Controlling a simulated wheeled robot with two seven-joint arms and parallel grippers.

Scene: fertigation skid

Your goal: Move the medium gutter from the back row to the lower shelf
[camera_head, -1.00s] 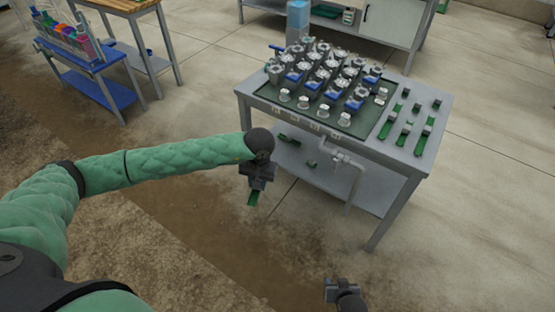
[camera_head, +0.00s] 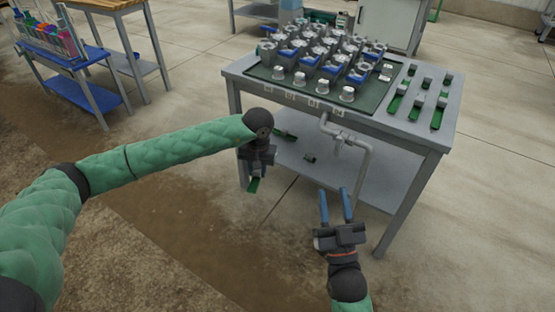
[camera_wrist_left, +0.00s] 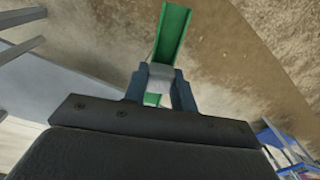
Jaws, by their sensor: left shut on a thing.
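My left gripper (camera_head: 256,172) is shut on a green gutter (camera_head: 253,185) with a grey block at its middle. It holds the gutter in the air in front of the table's left end. In the left wrist view the gutter (camera_wrist_left: 172,34) sticks out beyond the fingers (camera_wrist_left: 161,92). My right gripper (camera_head: 337,205) is open and empty, its blue fingers pointing up in front of the table. The lower shelf (camera_head: 330,170) carries a green gutter (camera_head: 286,134) toward its left and a small grey piece (camera_head: 309,157). More green gutters with grey blocks (camera_head: 418,107) lie in rows on the table top's right side.
A dark green tray (camera_head: 315,98) of grey and blue fittings fills most of the table top (camera_head: 432,133). A grey pipe (camera_head: 362,160) hangs below its front edge, before the shelf. A blue-shelved rack (camera_head: 85,92) stands at far left.

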